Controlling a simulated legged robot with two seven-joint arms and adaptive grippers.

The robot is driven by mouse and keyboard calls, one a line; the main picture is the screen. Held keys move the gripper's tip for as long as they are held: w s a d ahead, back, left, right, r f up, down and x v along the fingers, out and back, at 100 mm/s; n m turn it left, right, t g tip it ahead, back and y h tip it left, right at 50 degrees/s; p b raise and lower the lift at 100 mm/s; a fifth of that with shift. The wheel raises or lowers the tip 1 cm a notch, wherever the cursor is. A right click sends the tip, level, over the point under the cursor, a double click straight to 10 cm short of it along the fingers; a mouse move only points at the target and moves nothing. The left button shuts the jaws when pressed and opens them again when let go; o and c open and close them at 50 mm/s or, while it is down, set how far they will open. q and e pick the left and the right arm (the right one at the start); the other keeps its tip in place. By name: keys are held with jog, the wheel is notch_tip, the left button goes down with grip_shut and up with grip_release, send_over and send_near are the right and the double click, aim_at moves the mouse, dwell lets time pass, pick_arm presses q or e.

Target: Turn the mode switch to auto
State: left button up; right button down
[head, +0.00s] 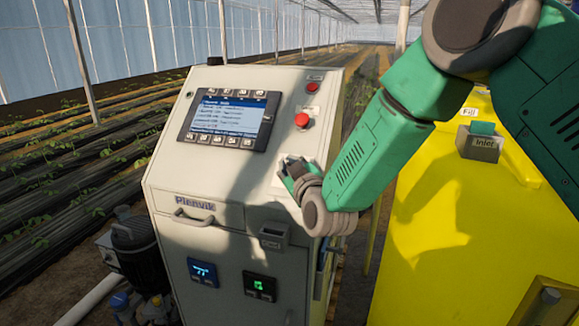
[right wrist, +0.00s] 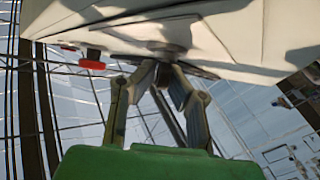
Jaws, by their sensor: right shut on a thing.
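My right gripper (head: 287,168) reaches in from the right to the sloped top panel of the pale control cabinet (head: 195,235). In the right wrist view its fingers (right wrist: 163,72) are closed in on a small dark round knob (right wrist: 166,47), which looks like the mode switch. The knob's pointer and labels cannot be read. In the head view the switch is hidden behind the gripper. My left gripper is not in view.
The panel also carries a screen (head: 228,121), a red mushroom button (head: 302,120) and a smaller red button (head: 312,87) above it. A yellow tank (head: 430,240) stands at right with an inlet box (head: 478,147). A dark pump (head: 135,247) sits at lower left.

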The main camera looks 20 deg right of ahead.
jog(key=shift+s+a+f+m+h+b, duration=0.1)
jog(key=shift+s+f+m+h+b, duration=0.05)
jog(key=shift+f+m+h+b, duration=0.3)
jog(key=shift+f+h, duration=0.1)
jog(key=shift+h, duration=0.15)
jog(key=shift+m, duration=0.35)
jog(key=shift+m+h+b, duration=0.3)
jog(key=shift+h+b, duration=0.1)
jog(key=shift+b, duration=0.1)
dwell(0.4)
jog(key=c, duration=1.7)
grip_release()
jog(key=shift+d, duration=0.2)
jog(key=shift+r, duration=0.2)
